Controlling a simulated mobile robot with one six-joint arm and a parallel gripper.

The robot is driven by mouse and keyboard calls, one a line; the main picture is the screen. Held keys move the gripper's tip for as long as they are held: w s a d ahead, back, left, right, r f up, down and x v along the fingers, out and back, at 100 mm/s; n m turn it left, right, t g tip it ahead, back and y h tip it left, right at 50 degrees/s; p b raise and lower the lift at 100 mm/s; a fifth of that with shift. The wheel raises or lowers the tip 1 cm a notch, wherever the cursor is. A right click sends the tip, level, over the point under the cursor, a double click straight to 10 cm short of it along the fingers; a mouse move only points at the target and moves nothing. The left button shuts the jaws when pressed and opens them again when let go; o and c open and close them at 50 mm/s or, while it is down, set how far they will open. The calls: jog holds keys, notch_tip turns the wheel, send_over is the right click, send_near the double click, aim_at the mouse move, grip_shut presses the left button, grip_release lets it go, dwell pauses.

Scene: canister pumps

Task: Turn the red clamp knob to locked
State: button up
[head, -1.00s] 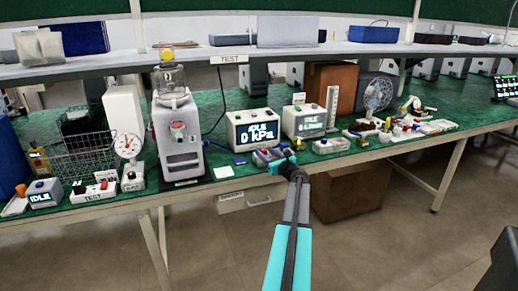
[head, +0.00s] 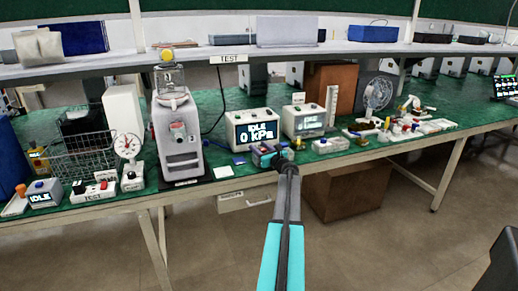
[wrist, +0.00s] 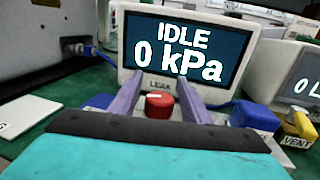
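The red clamp knob (wrist: 160,105) is a short round knob with a pale mark on its top, low in the middle of the wrist view. My gripper (wrist: 160,79) is open. Its two purple fingers stand left and right of the knob, with a visible gap on each side. A dark pad of my gripper hides what lies below the knob.
A white display box (wrist: 190,52) reading IDLE 0 kPa stands right behind the knob. A blue connector (wrist: 255,116) and a yellow VENT part (wrist: 300,124) lie to the right. A white card (wrist: 25,110) lies left. The grey pump machine (head: 178,135) stands further left.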

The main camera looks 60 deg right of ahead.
jog(key=c, duration=1)
jog(key=shift+m+h+b, duration=0.3)
jog(key=shift+h+b, duration=0.05)
jog(key=shift+h, duration=0.15)
jog(key=m+g+h+b, duration=0.2)
jog(key=d+g+h+b, duration=0.1)
jog(key=shift+s+f+m, duration=0.1)
jog(key=shift+s+m, duration=0.2)
jog(key=shift+m, duration=0.1)
jog(key=shift+s+d+m+g+h+b, duration=0.2)
jog(key=shift+m+g+h+b, duration=0.45)
jog(key=shift+h+b, duration=0.3)
jog(key=o, duration=1)
jog(key=shift+a, duration=0.1)
jog(key=shift+v, duration=6.85)
